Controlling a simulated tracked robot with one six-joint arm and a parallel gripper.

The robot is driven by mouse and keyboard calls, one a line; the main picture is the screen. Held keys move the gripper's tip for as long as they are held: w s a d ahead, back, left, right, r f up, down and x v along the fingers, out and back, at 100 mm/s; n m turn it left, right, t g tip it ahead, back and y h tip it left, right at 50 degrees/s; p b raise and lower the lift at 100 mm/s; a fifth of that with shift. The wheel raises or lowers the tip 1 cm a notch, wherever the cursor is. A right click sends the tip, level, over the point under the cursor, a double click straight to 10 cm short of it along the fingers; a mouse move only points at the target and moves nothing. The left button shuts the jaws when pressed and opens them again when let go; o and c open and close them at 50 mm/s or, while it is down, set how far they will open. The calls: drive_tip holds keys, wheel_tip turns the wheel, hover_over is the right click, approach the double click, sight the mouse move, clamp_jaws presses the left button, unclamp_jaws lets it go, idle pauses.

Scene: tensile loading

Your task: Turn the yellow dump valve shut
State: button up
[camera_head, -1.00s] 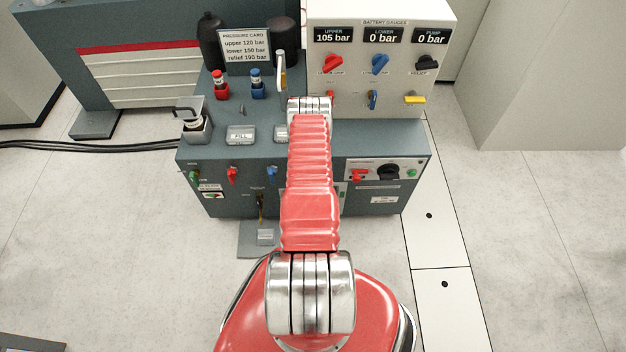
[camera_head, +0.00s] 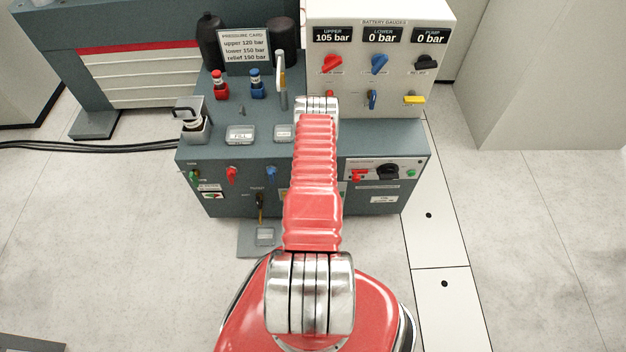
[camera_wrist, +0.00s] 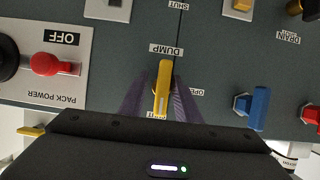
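The yellow dump valve handle (camera_wrist: 163,88) is in the middle of the wrist view, on a dark panel below an upside-down DUMP label (camera_wrist: 167,49). The handle stands nearly upright in the picture. Its lower end lies by a partly hidden label at the top edge of my gripper's body. An OPEN label (camera_wrist: 197,92) is partly covered to the right. My gripper (camera_wrist: 160,95) is open, one dark finger on each side of the handle. I cannot tell if either finger touches it. In the head view my red arm hides the dump valve and gripper.
In the wrist view, a blue handle (camera_wrist: 259,108) is to the right and a red PACK POWER knob (camera_wrist: 45,64) to the left.

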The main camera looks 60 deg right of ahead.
drive_tip(key=shift+w, duration=0.1)
drive_tip(key=v, duration=1.3)
drive_tip(key=shift+s+a, duration=0.25)
drive_tip(key=shift+a, duration=0.1)
idle(0.3)
